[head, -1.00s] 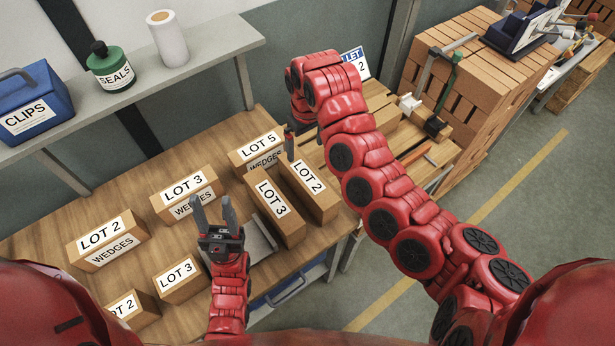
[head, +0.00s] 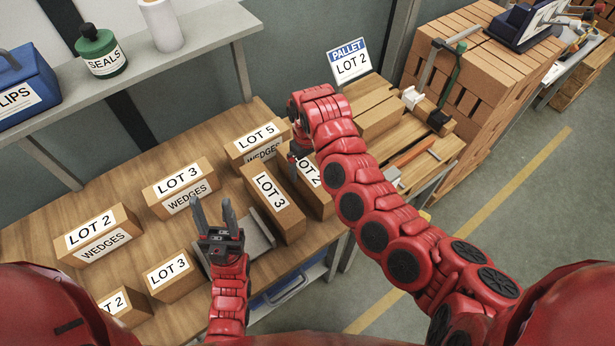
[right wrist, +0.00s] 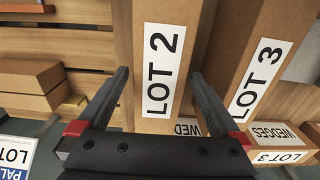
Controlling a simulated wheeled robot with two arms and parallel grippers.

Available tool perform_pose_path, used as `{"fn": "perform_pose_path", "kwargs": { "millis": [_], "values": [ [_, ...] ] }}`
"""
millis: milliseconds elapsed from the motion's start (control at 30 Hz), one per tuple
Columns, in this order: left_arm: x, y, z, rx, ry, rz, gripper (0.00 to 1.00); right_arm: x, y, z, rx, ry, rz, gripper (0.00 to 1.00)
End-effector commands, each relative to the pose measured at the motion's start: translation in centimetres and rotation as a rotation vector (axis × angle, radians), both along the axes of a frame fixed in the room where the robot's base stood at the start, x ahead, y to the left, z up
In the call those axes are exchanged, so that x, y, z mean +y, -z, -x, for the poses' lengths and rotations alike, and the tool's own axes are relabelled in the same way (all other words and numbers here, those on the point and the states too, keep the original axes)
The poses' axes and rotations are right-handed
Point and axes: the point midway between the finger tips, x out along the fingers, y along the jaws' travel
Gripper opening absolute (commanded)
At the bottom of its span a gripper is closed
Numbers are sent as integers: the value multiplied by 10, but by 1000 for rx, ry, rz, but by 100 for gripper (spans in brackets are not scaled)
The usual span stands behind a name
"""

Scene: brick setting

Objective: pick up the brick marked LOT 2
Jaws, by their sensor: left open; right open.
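A tan brick marked LOT 2 (head: 319,203) lies at the right end of the wooden bench, partly hidden by my right arm in the head view. In the right wrist view the same brick (right wrist: 172,28) runs between the two spread fingers. My right gripper (right wrist: 160,76) is open, close above it and not closed on it; contact cannot be told. My left gripper (head: 214,204) is open and empty, fingers up, above the bench's front part.
A LOT 3 brick (head: 286,222) lies close beside the right-hand LOT 2 brick. A pallet with a LOT 2 sign (head: 349,63) is beyond the bench. A shelf (head: 215,30) runs above the back.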

Motion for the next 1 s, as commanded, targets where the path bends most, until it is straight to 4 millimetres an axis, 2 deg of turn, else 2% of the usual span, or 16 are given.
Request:
{"fn": "perform_pose_path", "kwargs": {
  "millis": [33,167,300,500,567,1000],
  "values": [
    [0,-10,0,0,0,0,50,0,1,2,4,-1,1,100],
    [0,-27,0,-1,0,0,50,0,21,2,5,-2,3,100],
    [0,-29,0,0,0,0,50,0,41,1,2,-1,1,100],
    [0,-27,0,0,0,0,50,0,44,1,0,1,-1,100],
    [0,-27,0,0,0,0,50,0,44,1,1,1,-1,91],
    [0,-27,0,0,0,0,50,0,44,1,0,1,0,12]
  ]
}}
